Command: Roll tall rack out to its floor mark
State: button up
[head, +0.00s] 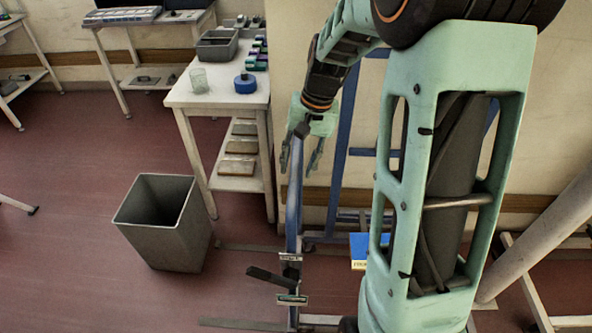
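The tall rack is a blue metal frame right of the white table. Its near upright (294,205) stands at centre, and more blue bars show behind it. My gripper (301,158) is at the top of this upright, with its two fingers pointing down, spread on either side of it. The fingers look open, with space beside the post; I cannot tell whether they touch it. A dark lever (271,278) and small labels sit low on the upright. Grey strips (240,247) lie on the floor by the rack; I cannot tell whether they are its floor mark. My arm hides much of the rack.
A grey bin (162,222) stands on the floor left of the rack. The white table (205,99) behind it holds a glass, blue tape and a grey tray. A blue box (358,246) shows beside my arm. Red floor at left is mostly clear.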

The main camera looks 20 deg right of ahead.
jog(key=shift+w+a+f, duration=0.1)
jog(key=shift+a+f, duration=0.05)
jog(key=shift+f, duration=0.5)
jog(key=shift+a+f, duration=0.1)
jog(key=shift+f, duration=0.55)
jog(key=shift+c, duration=0.5)
grip_shut()
